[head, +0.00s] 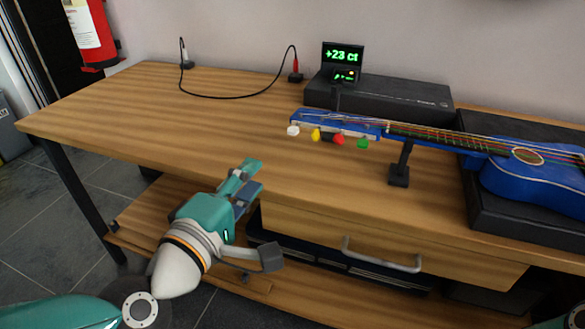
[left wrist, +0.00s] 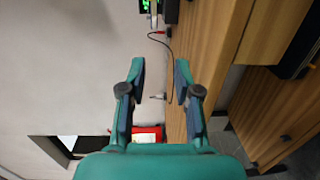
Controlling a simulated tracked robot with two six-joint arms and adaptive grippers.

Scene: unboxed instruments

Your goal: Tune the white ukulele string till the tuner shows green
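The blue ukulele (head: 530,180) lies at the right of the table, its neck pointing left and held by a black stand (head: 400,165). Its headstock carries a white peg (head: 293,131) at the far left, then yellow (head: 316,134), red (head: 338,139) and green (head: 362,143) pegs. The tuner (head: 343,54) behind the headstock shows a positive cents reading in green digits; it also shows at the top of the left wrist view (left wrist: 148,5). My left gripper (head: 255,175) is open and empty near the table's front edge, apart from the white peg. My right gripper is not in view.
A black cable (head: 235,97) with white and red plugs lies at the back. A black box (head: 395,100) stands behind the headstock. A drawer handle (head: 382,257) sticks out below the tabletop. A fire extinguisher (head: 92,30) hangs at the left.

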